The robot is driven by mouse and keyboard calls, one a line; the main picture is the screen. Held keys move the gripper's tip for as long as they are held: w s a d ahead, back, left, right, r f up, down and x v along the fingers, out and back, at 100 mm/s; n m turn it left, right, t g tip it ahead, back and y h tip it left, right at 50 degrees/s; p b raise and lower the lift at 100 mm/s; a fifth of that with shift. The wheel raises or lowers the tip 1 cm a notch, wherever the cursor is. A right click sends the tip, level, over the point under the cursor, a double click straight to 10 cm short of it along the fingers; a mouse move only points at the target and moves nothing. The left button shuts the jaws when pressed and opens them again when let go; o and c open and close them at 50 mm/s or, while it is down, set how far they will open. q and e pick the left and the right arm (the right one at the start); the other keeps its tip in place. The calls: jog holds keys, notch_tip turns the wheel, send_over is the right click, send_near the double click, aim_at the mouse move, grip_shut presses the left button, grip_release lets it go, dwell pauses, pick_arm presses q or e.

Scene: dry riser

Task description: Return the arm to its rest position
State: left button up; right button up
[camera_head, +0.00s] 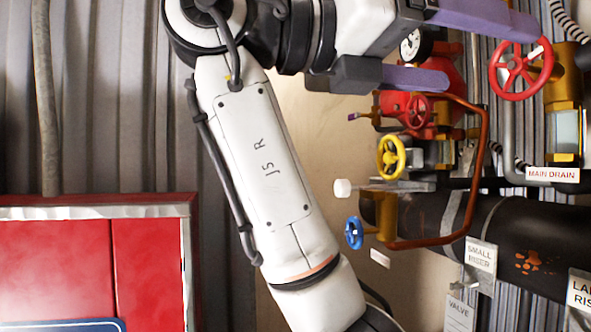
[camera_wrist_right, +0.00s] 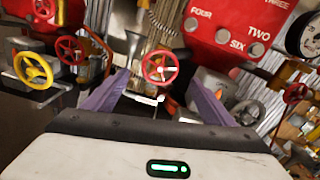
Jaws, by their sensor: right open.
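My right arm (camera_head: 262,165) crosses the head view, its white link marked "J5 R". My right gripper (camera_head: 492,55) is at the upper right with two purple fingers spread apart. In the wrist view the open right gripper (camera_wrist_right: 160,82) has nothing between its fingers. A red handwheel (camera_head: 520,70) with a white mark is just beyond the fingertips, above the "MAIN DRAIN" label (camera_head: 552,174). It shows between the fingers in the wrist view (camera_wrist_right: 160,67); I cannot tell the exact gap. My left gripper is not in view.
A yellow handwheel (camera_head: 391,157), a blue handwheel (camera_head: 353,232) and a small red one (camera_head: 417,110) sit below the gripper. A copper pipe (camera_head: 484,160) and a black riser pipe (camera_head: 500,235) are close by. A red cabinet (camera_head: 150,275) stands at lower left.

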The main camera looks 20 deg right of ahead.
aim_at(514, 66)
jog(key=d, duration=0.6)
jog(key=s+d+p, duration=0.1)
jog(key=d, duration=0.2)
jog(key=shift+a, duration=0.1)
